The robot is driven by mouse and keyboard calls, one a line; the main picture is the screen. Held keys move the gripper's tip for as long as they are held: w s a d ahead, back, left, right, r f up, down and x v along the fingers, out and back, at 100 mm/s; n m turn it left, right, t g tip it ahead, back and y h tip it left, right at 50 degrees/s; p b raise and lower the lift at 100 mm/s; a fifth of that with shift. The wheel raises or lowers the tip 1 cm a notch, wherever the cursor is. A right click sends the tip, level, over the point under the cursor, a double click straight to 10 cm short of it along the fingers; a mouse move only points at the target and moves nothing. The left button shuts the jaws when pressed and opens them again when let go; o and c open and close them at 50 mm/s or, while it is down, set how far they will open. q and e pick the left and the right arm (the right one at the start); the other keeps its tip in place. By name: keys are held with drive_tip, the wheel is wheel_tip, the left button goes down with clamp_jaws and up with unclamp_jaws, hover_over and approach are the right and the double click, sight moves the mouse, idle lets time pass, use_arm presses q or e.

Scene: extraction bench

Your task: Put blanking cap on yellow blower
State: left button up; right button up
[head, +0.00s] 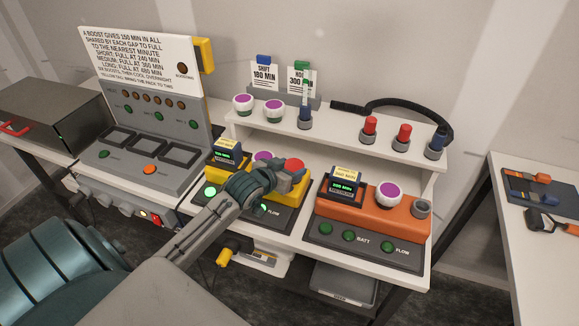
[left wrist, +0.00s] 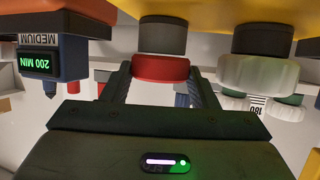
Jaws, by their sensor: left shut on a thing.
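The yellow blower (head: 291,194) lies on the left dock at the bench's middle. My left gripper (head: 290,175) is at its right end, shut on a red blanking cap (head: 294,164). In the left wrist view the red cap (left wrist: 160,68) sits between my fingers (left wrist: 160,88), against or very close to the blower's dark grey port (left wrist: 162,38); I cannot tell if it is seated. The yellow body (left wrist: 210,10) fills the top there. A white filter (left wrist: 258,73) is beside the cap. My arm hides part of the blower in the head view. My right gripper is not in view.
An orange blower (head: 372,215) with an open grey port stands to the right. The shelf (head: 335,132) behind holds red caps (head: 403,133), a blue-topped piece (head: 437,142) and purple-topped filters (head: 274,106). A charger panel (head: 150,155) stands left.

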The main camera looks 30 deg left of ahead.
use_arm(q)
drive_tip(key=shift+f, duration=0.15)
drive_tip(key=o, duration=0.7)
drive_tip(key=shift+r, duration=0.2)
drive_tip(key=b+v, duration=0.1)
drive_tip(key=v, duration=1.1)
